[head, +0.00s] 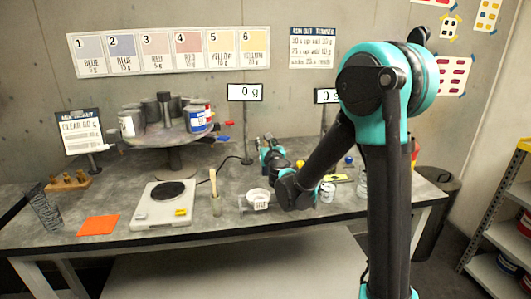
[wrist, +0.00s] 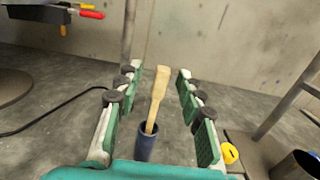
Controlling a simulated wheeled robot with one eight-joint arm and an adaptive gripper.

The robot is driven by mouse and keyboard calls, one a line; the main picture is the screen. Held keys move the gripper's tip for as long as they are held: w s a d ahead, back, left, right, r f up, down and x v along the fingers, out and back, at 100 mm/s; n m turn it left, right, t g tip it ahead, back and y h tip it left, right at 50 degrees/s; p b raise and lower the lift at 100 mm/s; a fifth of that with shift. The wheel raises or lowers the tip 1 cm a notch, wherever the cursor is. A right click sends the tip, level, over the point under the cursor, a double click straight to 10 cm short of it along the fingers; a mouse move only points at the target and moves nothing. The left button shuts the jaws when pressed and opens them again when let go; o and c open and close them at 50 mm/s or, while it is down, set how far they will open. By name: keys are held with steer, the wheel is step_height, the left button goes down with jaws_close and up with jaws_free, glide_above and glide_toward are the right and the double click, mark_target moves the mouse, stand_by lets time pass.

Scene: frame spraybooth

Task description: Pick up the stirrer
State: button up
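The stirrer, a flat pale wooden stick (wrist: 159,88), stands slightly tilted in a dark blue cup (wrist: 145,146) in the wrist view. My gripper (wrist: 157,90) is open, with one green-padded finger on each side of the stick and a visible gap to both. The cup's lower part is hidden by my gripper body. In the head view my gripper (head: 267,146) is over the table behind the white bowl, and I cannot make out this stirrer there. Another wooden-handled stick (head: 213,183) stands in a small pale holder right of the scale.
The table (head: 120,232) holds a scale (head: 164,205), an orange sheet (head: 98,225), a white bowl (head: 258,199) and a turntable with cans (head: 174,138). A display pole (wrist: 127,32) and a black cable (wrist: 62,118) are beyond my fingers. A dark cup (wrist: 297,166) is at right.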

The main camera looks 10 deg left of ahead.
steer(key=shift+f+x, duration=0.15)
steer(key=shift+x, duration=1.15)
steer(key=shift+f+x, duration=0.1)
steer(key=shift+x, duration=1.2)
jaws_close()
